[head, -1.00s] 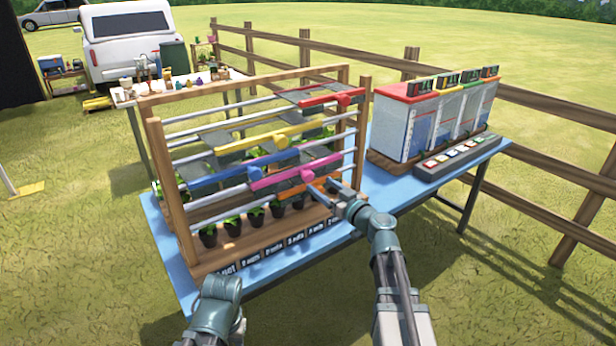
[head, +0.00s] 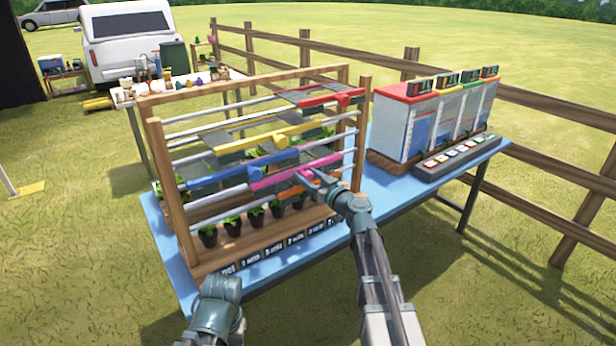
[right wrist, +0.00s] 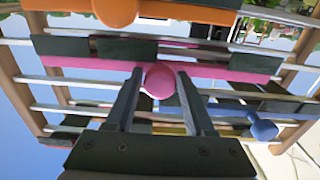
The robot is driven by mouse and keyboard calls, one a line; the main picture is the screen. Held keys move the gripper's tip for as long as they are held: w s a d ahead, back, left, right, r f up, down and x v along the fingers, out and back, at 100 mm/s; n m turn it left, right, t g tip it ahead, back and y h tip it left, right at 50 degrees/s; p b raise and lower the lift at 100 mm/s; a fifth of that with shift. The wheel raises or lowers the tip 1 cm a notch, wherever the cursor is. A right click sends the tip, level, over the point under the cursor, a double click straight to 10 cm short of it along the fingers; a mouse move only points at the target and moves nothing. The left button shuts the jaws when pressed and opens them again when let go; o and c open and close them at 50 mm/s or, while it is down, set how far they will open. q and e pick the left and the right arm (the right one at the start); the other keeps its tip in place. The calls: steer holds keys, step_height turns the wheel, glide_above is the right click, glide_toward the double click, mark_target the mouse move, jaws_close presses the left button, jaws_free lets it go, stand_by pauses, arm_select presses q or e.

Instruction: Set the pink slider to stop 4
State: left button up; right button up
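The pink slider (head: 270,181) is a bar on a lower rail of the wooden rack, above the potted plants. Its round pink knob (right wrist: 160,80) shows between my fingertips in the right wrist view. My right gripper (head: 306,179) is at the bar's right part in the head view. In the right wrist view its two fingers (right wrist: 160,73) stand apart on either side of the knob, with a small gap seen at each side. Contact cannot be told. Of my left arm only a grey joint shows at the bottom; its fingers are not in view.
Red (head: 330,98), yellow (head: 250,144) and blue (head: 225,172) sliders sit on higher rails. An orange slider (right wrist: 190,12) is close by the pink one. Label plates (head: 272,249) line the rack's front. Right of the rack stand a white cabinet (head: 400,125) and a button panel (head: 455,160).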

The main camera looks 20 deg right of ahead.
jaws_close()
stand_by(1.1)
